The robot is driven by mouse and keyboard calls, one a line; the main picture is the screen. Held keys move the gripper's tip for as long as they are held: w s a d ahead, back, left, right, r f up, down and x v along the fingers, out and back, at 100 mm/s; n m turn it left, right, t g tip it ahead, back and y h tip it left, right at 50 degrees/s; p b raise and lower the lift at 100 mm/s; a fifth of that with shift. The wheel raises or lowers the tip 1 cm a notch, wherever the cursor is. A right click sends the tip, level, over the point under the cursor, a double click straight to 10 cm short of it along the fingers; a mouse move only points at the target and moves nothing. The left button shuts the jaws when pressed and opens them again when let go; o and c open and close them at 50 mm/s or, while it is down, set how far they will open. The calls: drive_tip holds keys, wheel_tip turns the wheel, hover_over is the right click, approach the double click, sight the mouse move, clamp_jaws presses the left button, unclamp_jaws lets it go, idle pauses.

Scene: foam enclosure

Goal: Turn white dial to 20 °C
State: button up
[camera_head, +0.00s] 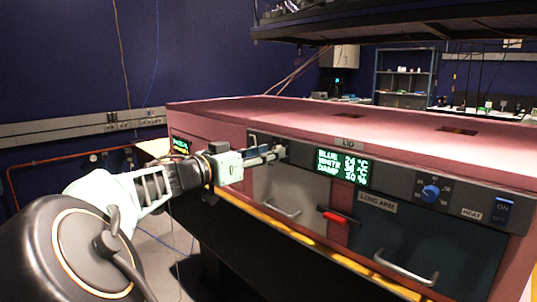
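My gripper (277,153) reaches from the left to the left part of the enclosure's front panel, just left of the display. Its fingertips are at or very near the panel; contact and finger gap are too small to make out. No white dial can be clearly seen; the gripper covers that part of the panel. The display (343,167) has green lines for BLUE, WHITE and DAMP. BLUE seems to read 24 °C; the WHITE figure is too blurred to read surely. A blue dial (430,193) sits on the right part of the panel.
The pink foam enclosure (300,113) has a LID label (348,144), a red latch (335,218), and door handles (280,207) below the panel. A blue ON switch (502,211) is at far right. A dark shelf (370,22) hangs above; space over the lid is free.

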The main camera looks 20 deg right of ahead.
drive_tip(key=shift+w+d, duration=0.1)
drive_tip(key=shift+d, duration=0.15)
clamp_jaws()
